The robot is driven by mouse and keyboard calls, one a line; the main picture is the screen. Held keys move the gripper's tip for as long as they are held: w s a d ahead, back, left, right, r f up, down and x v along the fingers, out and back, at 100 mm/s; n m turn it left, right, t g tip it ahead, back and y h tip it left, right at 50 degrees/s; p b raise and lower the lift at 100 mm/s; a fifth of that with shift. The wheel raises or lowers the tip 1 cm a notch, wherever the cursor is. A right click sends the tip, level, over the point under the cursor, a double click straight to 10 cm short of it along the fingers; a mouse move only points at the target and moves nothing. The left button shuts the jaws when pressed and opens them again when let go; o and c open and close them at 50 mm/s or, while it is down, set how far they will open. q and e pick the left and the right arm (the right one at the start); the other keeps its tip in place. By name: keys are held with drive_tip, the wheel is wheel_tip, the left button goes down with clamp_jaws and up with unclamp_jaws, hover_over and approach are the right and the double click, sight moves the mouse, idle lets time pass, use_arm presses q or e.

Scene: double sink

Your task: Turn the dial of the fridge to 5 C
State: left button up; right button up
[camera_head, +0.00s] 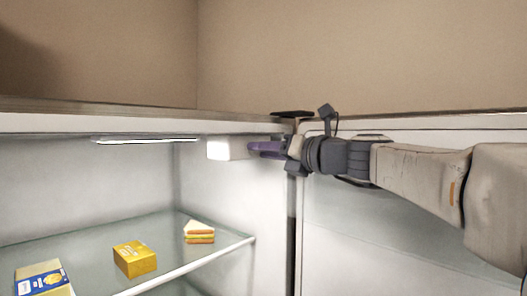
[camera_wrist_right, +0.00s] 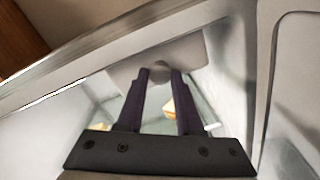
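The open fridge has a pale box-shaped housing (camera_head: 225,149) under its ceiling, near the right wall. The housing also shows in the right wrist view (camera_wrist_right: 190,52). My right gripper (camera_head: 254,149) reaches in from the right, its purple fingers at the housing's right side. My left gripper is not in view.
A glass shelf (camera_head: 95,268) below holds a sandwich (camera_head: 199,232), a yellow box (camera_head: 134,259) and a blue and yellow package (camera_head: 43,279). A light strip (camera_head: 147,140) runs under the fridge ceiling. The fridge door (camera_head: 400,235) stands open at right, below my right arm.

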clamp_jaws()
drive_tip(key=shift+n+b, duration=0.65)
drive_tip(key=shift+n, duration=0.05)
drive_tip(key=o, duration=0.9)
unclamp_jaws()
drive_tip(key=shift+c, duration=0.2)
drive_tip(key=b+v, duration=0.4)
drive_tip(key=v, duration=0.6)
drive_tip(key=shift+s, duration=0.2)
drive_tip(key=shift+d+f, duration=0.1)
